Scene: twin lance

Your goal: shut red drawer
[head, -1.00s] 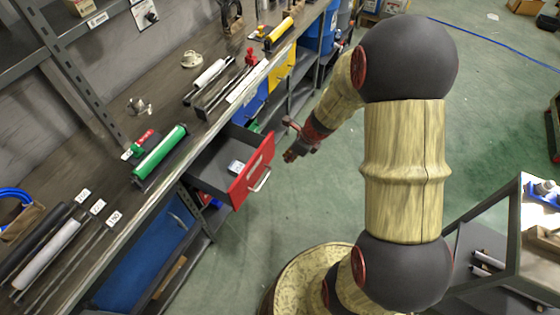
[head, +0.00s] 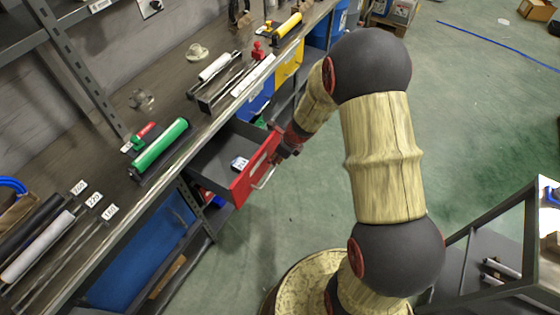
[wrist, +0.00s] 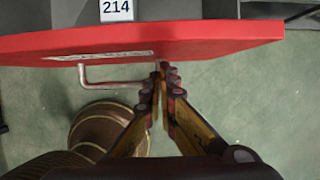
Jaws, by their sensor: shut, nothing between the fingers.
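The red drawer (head: 240,186) is pulled out from under the workbench, its grey inside open to view with a small white label card (head: 239,163) in it. In the wrist view the red drawer front (wrist: 200,36) spans the top, with a metal bar handle (wrist: 108,84) below it. My gripper (head: 283,152) is at the drawer front's far end, beyond the handle. In the wrist view my gripper (wrist: 163,72) is shut and empty, its tips close to the front, just right of the handle's end. I cannot tell if they touch.
The workbench (head: 110,185) runs along the left, with a green roller (head: 160,145) and other tools on it. Blue and yellow drawer fronts (head: 290,64) lie beyond the red one. A metal-framed cart (head: 490,250) stands at lower right.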

